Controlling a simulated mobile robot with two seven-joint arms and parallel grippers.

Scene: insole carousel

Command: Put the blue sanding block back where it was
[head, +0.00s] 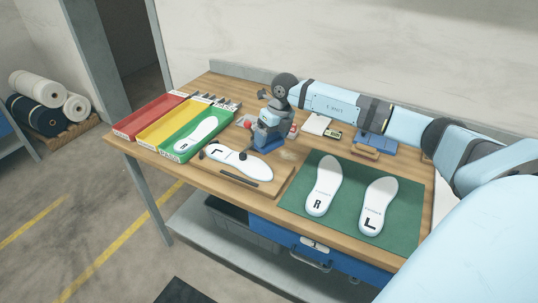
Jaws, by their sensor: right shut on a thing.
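My right gripper (267,131) reaches in from the right over the workbench and points down. It is shut on the blue sanding block (262,145), whose lower part shows beneath the jaws, just behind the wooden board (276,182). I cannot tell whether the block touches the bench. A white insole (258,168) lies on that board, with a black knob and a dark strip by it. My left gripper is not in view.
Red (145,117), yellow (168,128) and green (177,149) trays stand at the left; the green one holds an insole. Insoles marked R (323,187) and L (375,205) lie on a green mat (295,197). A blue item (378,143) lies at the back right.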

